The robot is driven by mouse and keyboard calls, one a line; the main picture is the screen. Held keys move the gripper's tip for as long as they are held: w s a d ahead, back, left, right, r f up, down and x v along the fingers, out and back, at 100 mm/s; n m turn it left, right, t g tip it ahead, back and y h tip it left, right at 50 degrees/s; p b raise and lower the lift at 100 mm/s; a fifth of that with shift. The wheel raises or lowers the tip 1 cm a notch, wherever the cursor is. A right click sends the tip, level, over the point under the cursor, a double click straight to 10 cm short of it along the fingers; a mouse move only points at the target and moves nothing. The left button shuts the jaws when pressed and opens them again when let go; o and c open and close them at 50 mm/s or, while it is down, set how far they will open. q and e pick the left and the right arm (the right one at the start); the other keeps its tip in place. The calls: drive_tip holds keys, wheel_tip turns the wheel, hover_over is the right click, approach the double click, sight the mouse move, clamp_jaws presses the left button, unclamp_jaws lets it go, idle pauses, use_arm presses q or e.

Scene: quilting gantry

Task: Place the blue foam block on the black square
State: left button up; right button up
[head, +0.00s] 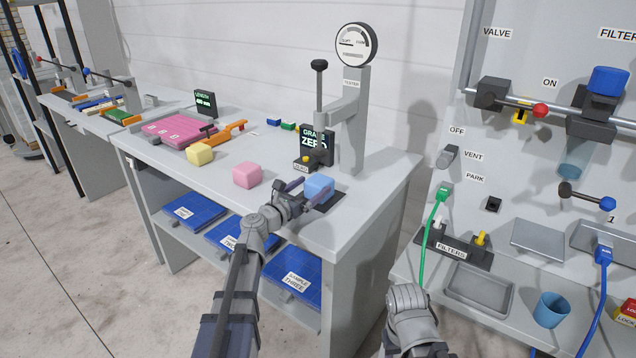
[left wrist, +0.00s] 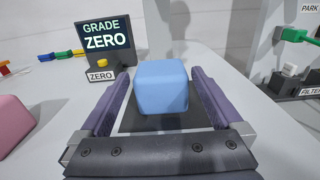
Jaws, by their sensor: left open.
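The blue foam block (head: 319,188) sits on or just over the black square (head: 334,200) near the right end of the grey bench. In the left wrist view the blue block (left wrist: 163,88) stands upright, with the black square (left wrist: 140,122) showing under and in front of it. My left gripper (head: 306,189) is open, with one finger on each side of the block; in the left wrist view (left wrist: 160,95) gaps show between the fingers and the block. Whether the block fully touches the square is hard to tell. My right arm shows low in the head view, but its gripper fingers do not.
A pink block (head: 247,175) and a yellow block (head: 200,154) lie left on the bench. The tester stand (head: 345,120) and the grade display (head: 318,141) reading ZERO stand behind the square. A wall panel with valves (head: 545,110) is at the right.

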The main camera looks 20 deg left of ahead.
use_arm(q)
drive_tip(key=v, duration=0.7)
drive_tip(key=shift+s+a, duration=0.1)
drive_tip(key=shift+s, duration=0.3)
